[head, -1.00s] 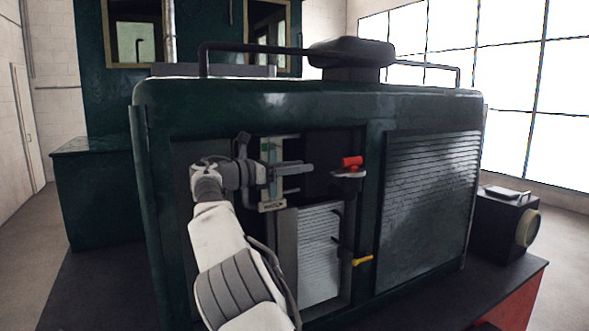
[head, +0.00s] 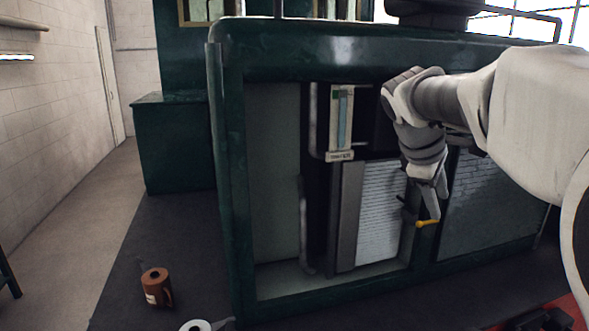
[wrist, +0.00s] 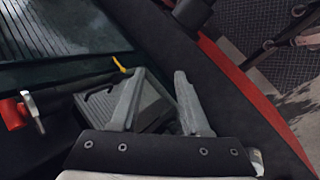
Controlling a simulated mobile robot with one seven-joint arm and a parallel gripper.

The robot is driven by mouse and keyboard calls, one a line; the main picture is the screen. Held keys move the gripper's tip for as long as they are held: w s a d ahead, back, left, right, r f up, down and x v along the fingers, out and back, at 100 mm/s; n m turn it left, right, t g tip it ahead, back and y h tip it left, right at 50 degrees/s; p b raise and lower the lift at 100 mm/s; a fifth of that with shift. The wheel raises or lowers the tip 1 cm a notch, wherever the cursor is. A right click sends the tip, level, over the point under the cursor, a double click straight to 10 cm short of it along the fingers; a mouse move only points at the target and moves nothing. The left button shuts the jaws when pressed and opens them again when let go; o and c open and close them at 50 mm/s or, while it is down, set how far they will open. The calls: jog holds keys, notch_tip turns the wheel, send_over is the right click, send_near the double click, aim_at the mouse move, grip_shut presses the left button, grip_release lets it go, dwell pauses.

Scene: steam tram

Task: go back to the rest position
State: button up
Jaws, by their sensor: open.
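My gripper (head: 430,208) is at the right of the head view, in front of the dark green engine casing (head: 225,160). Its fingers point down beside a yellow-handled lever (head: 428,223). In the wrist view the two fingers of my gripper (wrist: 158,100) stand apart with nothing held between them. The yellow handle (wrist: 122,66) shows beyond the left finger. A red-handled valve (wrist: 14,113) lies at the left edge of the wrist view; in the head view I cannot make it out behind my arm.
The casing's open bay holds a gauge glass (head: 343,115) and a ribbed light panel (head: 382,215). A brown mug-like can (head: 156,287) and a white roll (head: 196,325) are on the dark floor at lower left. The pale aisle at left is clear.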

jog(key=s+a+f+m+y+b, duration=0.1)
jog(key=s+a+f+m+y, duration=0.1)
jog(key=s, duration=0.5)
jog(key=s+a+f+m+t+y+b, duration=0.1)
jog(key=s+a+f+m, duration=0.3)
jog(key=s+a+f, duration=0.2)
jog(key=s+a+f+m+y+b, duration=0.1)
jog(key=s+a+f+m+y, duration=0.1)
jog(key=s+f, duration=0.4)
jog(key=s+a+m, duration=0.1)
jog(key=s+a, duration=0.1)
jog(key=s, duration=0.1)
jog(key=shift+s+f+m+t+y, duration=0.3)
jog(key=shift+t, duration=0.1)
